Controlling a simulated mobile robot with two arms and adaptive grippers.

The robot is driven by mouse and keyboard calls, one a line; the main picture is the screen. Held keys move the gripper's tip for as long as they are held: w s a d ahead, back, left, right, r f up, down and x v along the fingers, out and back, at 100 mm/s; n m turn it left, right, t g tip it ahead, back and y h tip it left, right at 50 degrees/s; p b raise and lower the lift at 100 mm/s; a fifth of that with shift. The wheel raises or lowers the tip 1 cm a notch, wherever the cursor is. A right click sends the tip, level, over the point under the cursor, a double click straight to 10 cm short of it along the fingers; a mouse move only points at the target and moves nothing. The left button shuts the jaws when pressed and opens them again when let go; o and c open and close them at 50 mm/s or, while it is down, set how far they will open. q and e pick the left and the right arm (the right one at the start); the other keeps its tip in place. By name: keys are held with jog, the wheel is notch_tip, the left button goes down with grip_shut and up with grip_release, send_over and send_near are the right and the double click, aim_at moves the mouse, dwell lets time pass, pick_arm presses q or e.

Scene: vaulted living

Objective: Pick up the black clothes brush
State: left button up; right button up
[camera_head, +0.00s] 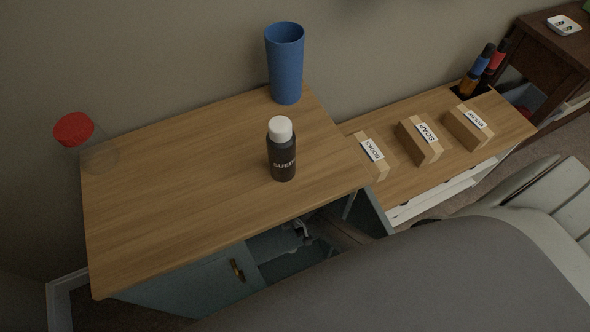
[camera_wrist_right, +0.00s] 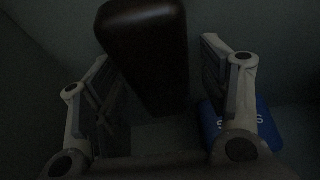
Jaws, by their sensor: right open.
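A dark, nearly black block-like object (camera_wrist_right: 148,45), which looks like the black clothes brush, stands in the right wrist view. It lies between and beyond the two fingers of my right gripper (camera_wrist_right: 160,75). The gripper is open, with a finger on each side of the object and dark gaps between; contact is not visible. The view is dim, so bristles cannot be made out. In the head view the brush is not visible; a small grey part, perhaps my right gripper (camera_head: 303,232), shows inside the open cabinet (camera_head: 205,285). My left gripper is not in view.
A blue object with white lettering (camera_wrist_right: 240,125) lies beside the right finger. On the cabinet top stand a dark bottle (camera_head: 282,158), a blue cup (camera_head: 286,65) and a red-lidded clear jar (camera_head: 75,129). Labelled boxes (camera_head: 420,140) sit on the lower unit. An open cabinet door (camera_head: 368,212) flanks the opening.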

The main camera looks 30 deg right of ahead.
jog(key=c, duration=1.1)
jog(key=shift+r, duration=0.1)
jog(key=shift+c, duration=0.2)
